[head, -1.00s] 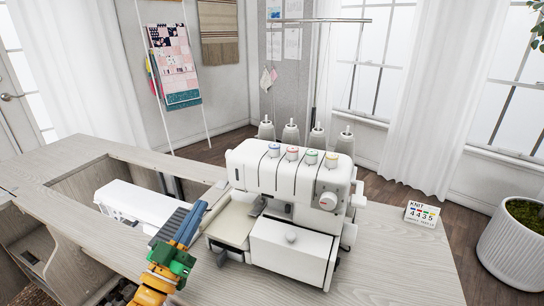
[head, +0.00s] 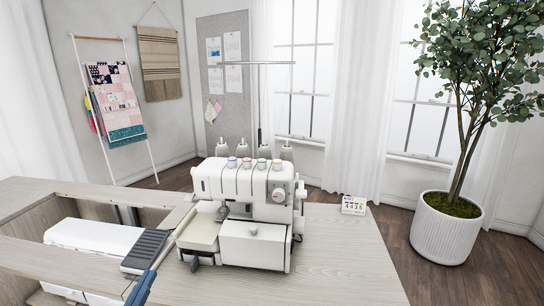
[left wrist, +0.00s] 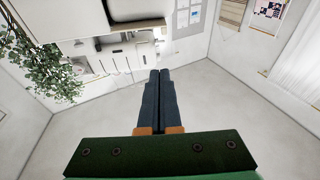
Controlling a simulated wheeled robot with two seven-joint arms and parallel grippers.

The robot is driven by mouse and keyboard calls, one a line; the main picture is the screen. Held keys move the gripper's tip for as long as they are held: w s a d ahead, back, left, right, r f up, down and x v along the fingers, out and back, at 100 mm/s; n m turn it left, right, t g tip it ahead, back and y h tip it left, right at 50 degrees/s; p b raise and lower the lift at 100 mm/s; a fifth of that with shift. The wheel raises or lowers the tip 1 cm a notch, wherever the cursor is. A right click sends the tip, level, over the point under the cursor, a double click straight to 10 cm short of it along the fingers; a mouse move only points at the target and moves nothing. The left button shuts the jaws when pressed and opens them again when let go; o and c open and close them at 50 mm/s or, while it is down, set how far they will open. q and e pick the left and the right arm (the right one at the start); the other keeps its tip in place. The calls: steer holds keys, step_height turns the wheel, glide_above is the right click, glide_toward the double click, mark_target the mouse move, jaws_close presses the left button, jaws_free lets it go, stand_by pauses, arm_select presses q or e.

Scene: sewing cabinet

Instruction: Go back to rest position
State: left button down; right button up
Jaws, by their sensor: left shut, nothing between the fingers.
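My left gripper (head: 150,276) shows only as a blue finger end at the bottom left of the head view; the rest is cut off by the frame edge. In the left wrist view my left gripper (left wrist: 159,74) has its two dark fingers together with nothing between them, over bare pale floor or wall. The white serger (head: 243,210) stands on the wooden cabinet top (head: 335,262), right of the gripper. My right gripper is in no view.
A white machine (head: 85,236) sits in the cabinet opening at the left. A dark grey ribbed pad (head: 147,248) lies near the gripper. A small card (head: 354,205) stands at the tabletop's far right. A potted tree (head: 445,228) stands on the floor. The front right tabletop is clear.

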arm_select(q)
steer(key=s+d+f+g+y, duration=0.1)
steer(key=s+d+f+g, duration=0.2)
steer(key=s+f+g, duration=0.45)
steer(key=s+d+f+g, duration=0.4)
steer(key=s+f, duration=0.1)
steer(key=f, duration=0.5)
steer(key=s+d+f+m+g, duration=0.1)
steer(key=s+f+g, duration=0.15)
steer(key=s, duration=0.25)
steer(key=s+d+f+g, duration=0.1)
steer(key=s+g, duration=0.2)
steer(key=s, duration=0.3)
steer(key=s+f+g+p, duration=0.25)
steer(key=f+p, duration=0.35)
steer(key=f, duration=0.7)
steer(key=s+a+f+p, duration=0.1)
steer(key=s+f, duration=0.1)
steer(key=s, duration=0.4)
steer(key=s+a+f+p, duration=0.1)
steer(key=s+f+p, duration=0.1)
steer(key=s, duration=0.3)
steer(key=shift+s+a+f+y, duration=0.2)
steer(key=shift+s+f+y, duration=0.05)
steer(key=shift+s+y, duration=0.15)
steer(key=shift+w, duration=0.1)
